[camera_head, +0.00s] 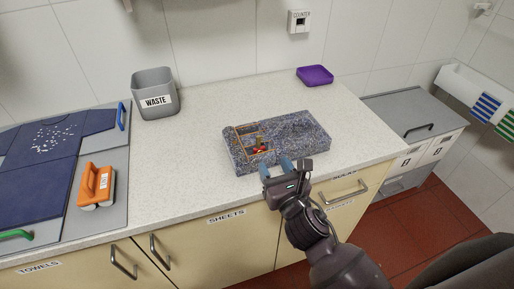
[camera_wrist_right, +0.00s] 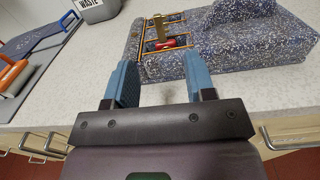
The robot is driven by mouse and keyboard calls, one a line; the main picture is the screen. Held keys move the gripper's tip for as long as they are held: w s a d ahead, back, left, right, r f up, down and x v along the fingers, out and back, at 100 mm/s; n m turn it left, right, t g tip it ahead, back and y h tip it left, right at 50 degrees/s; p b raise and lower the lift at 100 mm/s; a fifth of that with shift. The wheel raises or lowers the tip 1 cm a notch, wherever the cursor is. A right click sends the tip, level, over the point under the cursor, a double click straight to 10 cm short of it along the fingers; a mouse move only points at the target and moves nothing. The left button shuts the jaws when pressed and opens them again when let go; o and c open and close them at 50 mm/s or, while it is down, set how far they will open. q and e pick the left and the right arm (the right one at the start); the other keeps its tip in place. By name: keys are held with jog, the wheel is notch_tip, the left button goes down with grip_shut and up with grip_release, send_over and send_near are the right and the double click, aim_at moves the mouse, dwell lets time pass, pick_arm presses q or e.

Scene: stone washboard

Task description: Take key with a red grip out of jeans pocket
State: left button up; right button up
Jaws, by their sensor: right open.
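The jeans (camera_head: 300,130) look like a thick, speckled blue-grey slab lying on the counter. Orange stitching outlines the pocket (camera_head: 245,130) at their left end. The key's red grip (camera_head: 260,150) shows at the pocket's near side; it also shows in the right wrist view (camera_wrist_right: 168,45). A brass-coloured piece (camera_wrist_right: 157,22) stands up beside the red grip; I cannot tell whether it belongs to the key. My right gripper (camera_head: 277,167) is open and empty at the near edge of the jeans. In the right wrist view its blue fingers (camera_wrist_right: 161,82) are apart, short of the key. My left gripper is not in view.
A grey waste bin (camera_head: 153,100) stands at the back left and a purple tray (camera_head: 315,75) at the back right. The counter between bin and jeans is clear.

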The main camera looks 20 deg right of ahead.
aim_at(260, 140)
jog(key=w, duration=0.5)
jog(key=shift+w+a, duration=0.25)
jog(key=shift+w, duration=2.75)
grip_shut()
